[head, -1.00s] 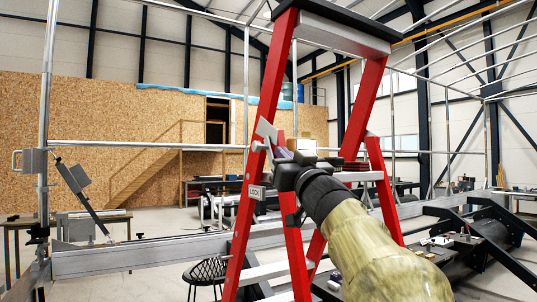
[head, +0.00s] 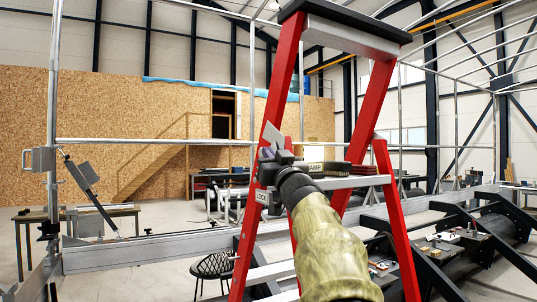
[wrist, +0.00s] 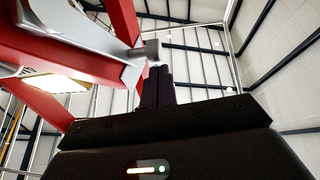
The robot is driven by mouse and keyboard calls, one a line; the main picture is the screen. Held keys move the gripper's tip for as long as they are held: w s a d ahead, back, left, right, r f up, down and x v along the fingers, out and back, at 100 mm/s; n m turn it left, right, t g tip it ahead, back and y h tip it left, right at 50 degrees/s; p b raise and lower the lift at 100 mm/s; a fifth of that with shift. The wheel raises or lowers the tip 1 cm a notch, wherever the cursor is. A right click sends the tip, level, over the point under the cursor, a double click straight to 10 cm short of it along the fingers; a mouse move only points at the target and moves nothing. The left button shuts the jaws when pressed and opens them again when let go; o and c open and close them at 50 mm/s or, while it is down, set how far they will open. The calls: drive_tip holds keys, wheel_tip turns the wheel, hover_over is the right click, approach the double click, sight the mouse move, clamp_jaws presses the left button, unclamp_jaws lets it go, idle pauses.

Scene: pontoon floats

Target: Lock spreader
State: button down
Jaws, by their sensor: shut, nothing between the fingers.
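A red stepladder (head: 374,105) with a black top stands open in front of me. A small silver plate (head: 272,134) sticks up tilted at its left front rail, just above my gripper. A tag reading LOCK (head: 262,197) is on that rail below. My gripper (head: 272,155) is at the rail, its tips partly hidden by my wrist. In the wrist view my gripper (wrist: 156,88) has its dark fingers together and empty. There a grey metal bar (wrist: 128,70) with a round stud lies just left of the fingertips, close to a red rail; contact cannot be told.
Books or blocks (head: 343,168) lie on the ladder's shelf. A long metal beam (head: 150,252) runs behind the ladder. A black wire chair (head: 213,266) stands low behind it. Black frames with small parts (head: 450,245) stand at the right.

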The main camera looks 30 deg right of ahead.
drive_tip(key=shift+w+r+g+p, duration=0.25)
drive_tip(key=shift+w+g+p, duration=0.05)
drive_tip(key=shift+p, duration=1.15)
drive_tip(key=shift+w+f+g+p, duration=0.2)
drive_tip(key=shift+w+f+p, duration=0.15)
drive_tip(key=shift+w+p, duration=0.45)
drive_tip(key=shift+w+f+g+p, duration=0.2)
drive_tip(key=shift+w+f+p, duration=0.15)
drive_tip(key=shift+w+p, duration=0.4)
drive_tip(key=shift+s+r, duration=0.15)
drive_tip(key=shift+s, duration=0.1)
